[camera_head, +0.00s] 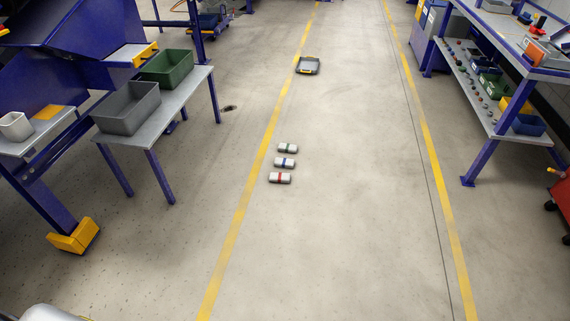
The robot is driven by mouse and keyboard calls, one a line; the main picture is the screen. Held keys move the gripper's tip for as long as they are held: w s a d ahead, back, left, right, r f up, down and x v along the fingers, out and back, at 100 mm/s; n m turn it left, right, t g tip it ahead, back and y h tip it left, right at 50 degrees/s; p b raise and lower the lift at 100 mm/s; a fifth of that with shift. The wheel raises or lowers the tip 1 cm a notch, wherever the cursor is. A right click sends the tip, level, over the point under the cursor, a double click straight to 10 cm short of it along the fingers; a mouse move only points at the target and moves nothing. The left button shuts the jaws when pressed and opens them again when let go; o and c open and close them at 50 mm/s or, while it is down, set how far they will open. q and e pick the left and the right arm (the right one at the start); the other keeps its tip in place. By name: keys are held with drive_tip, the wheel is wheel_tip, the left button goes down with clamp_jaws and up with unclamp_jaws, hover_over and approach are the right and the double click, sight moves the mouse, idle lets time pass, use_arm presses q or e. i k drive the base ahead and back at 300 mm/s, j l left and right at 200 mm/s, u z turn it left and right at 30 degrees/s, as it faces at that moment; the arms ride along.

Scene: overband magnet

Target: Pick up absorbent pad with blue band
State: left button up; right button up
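The absorbent pad with the blue band (284,163) lies on the floor just right of the left yellow line. It is a small pale roll with a dark blue band round its middle. A similar pad with a green band (288,148) lies just behind it, and one with a red band (280,178) lies just in front. The three are in a short row with small gaps. Neither gripper is in view. A pale rounded shape shows at the bottom left edge; I cannot tell what it is.
A small table (188,99) with a grey bin (127,109) and a green bin (167,67) stands left. A blue workbench (483,120) stands right. The floor around the pads is clear.

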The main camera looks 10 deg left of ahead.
sight(283, 162)
drive_tip(key=i+z, duration=0.35)
drive_tip(key=i, duration=1.55)
drive_tip(key=i+l+u, duration=0.15)
drive_tip(key=i, duration=0.3)
drive_tip(key=i+u, duration=0.2)
drive_tip(key=i, duration=0.25)
drive_tip(key=i+l+u, duration=0.15)
drive_tip(key=i, duration=0.25)
drive_tip(key=l, duration=0.1)
